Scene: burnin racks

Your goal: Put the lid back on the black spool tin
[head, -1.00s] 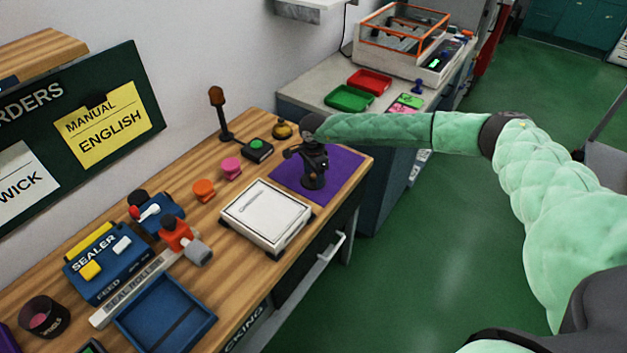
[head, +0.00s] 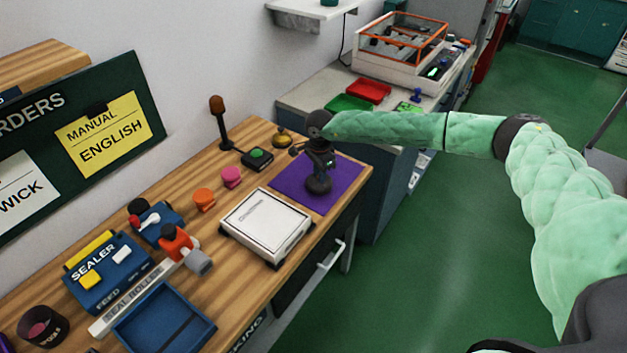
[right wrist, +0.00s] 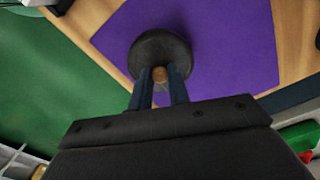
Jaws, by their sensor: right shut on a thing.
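The black spool tin (head: 43,327) stands open at the lower left of the bench in the head view, with something pink inside. Its lid (head: 318,185) is a round black disc at the purple mat, far along the bench. My right gripper (head: 319,165) is above the lid. In the right wrist view the two fingers of my right gripper (right wrist: 161,80) are shut on the small wooden knob of the lid (right wrist: 160,48). I cannot tell whether the lid touches the mat. My left gripper is not in view.
The purple mat (head: 290,184) lies at the bench's far end. Between it and the tin stand a white scale (head: 266,222), orange (head: 203,200) and pink (head: 231,177) pieces, a blue sealer (head: 108,270) and a blue tray (head: 163,319). An upright brown-topped stalk (head: 218,120) stands by the wall.

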